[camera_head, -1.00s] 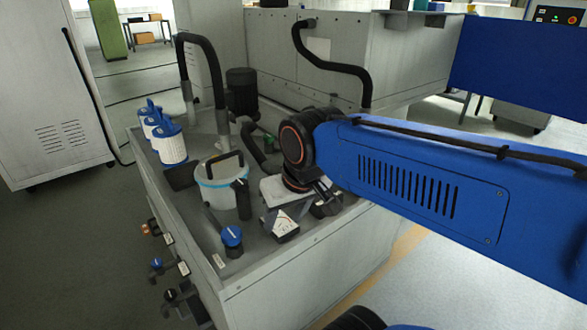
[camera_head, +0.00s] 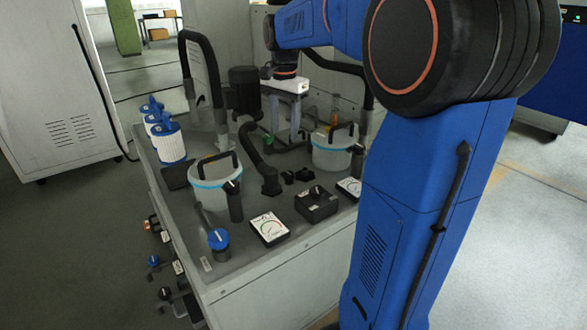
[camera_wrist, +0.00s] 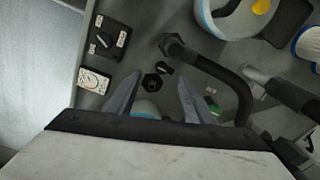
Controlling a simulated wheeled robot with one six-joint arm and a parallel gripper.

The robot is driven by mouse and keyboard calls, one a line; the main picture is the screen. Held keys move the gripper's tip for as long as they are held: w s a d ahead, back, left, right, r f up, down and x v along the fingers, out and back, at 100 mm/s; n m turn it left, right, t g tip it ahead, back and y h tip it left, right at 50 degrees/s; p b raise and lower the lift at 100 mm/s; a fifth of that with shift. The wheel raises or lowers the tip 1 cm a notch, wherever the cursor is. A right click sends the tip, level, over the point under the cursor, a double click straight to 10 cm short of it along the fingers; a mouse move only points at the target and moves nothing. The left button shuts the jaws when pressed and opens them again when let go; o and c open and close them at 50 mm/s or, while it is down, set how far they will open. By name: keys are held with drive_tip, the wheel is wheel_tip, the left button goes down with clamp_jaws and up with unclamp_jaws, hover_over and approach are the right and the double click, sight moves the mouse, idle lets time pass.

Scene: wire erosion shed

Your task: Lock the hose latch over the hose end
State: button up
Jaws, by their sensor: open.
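A black bent hose (camera_head: 254,150) stands on the grey bench top; its lower end (camera_head: 271,185) sits at the deck. The hose (camera_wrist: 228,78) also shows in the wrist view, its end fitting (camera_wrist: 172,46) beyond my fingers. Beside it are a small black lever-like piece (camera_wrist: 165,68) and a black hexagonal fitting (camera_wrist: 152,83); I cannot tell which is the latch. My gripper (camera_head: 285,127) points down, open and empty, above the deck behind the hose end. In the wrist view my fingertips (camera_wrist: 158,78) frame the hexagonal fitting from above, apart from it.
Two white buckets, left (camera_head: 210,185) and right (camera_head: 332,150), flank the hose. A blue knob (camera_head: 218,239), a gauge (camera_head: 269,229) and a black switch box (camera_head: 316,204) stand in front. White filter cartridges (camera_head: 168,143) and a tall black pipe (camera_head: 213,75) are at left.

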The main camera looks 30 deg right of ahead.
sight(289, 173)
drive_tip(key=w+d+m, duration=0.2)
drive_tip(key=w+d, duration=0.1)
drive_tip(key=shift+g, duration=0.3)
wheel_tip(289, 173, down, 18)
drive_tip(key=shift+d+r, duration=0.15)
drive_tip(key=shift+r, duration=0.05)
drive_tip(key=c, duration=1)
